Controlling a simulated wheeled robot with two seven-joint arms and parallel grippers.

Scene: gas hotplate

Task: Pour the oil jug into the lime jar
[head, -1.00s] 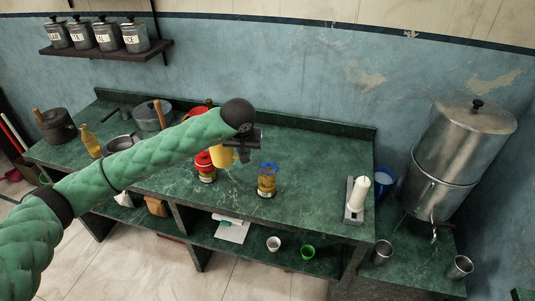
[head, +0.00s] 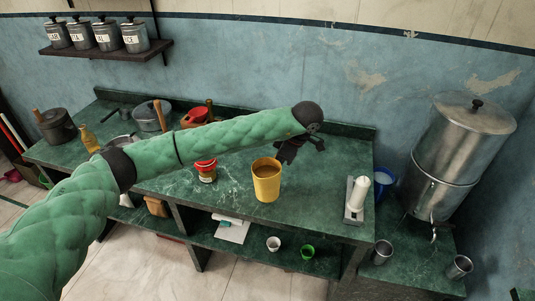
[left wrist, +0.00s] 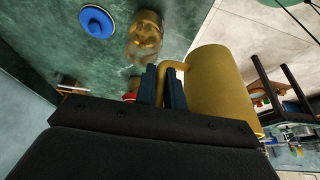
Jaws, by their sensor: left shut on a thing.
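My left gripper (head: 287,154) is shut on the handle of the yellow oil jug (head: 266,184). In the left wrist view the fingers (left wrist: 163,88) pinch the handle, and the jug (left wrist: 218,85) hangs to their right. In the head view the jug looks about upright, its open top showing brown inside, above the counter's front part. A glass jar with yellowish pieces (left wrist: 145,38), which looks like the lime jar, stands on the counter in the left wrist view. The jug hides it in the head view. My right gripper is not in view.
A red-topped jar (head: 206,171) stands on the green counter (head: 225,205) left of the jug. A white-topped dispenser (head: 357,195) stands at the right end. Pots and a yellow bottle (head: 89,139) are at the left. The counter between jug and dispenser is clear.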

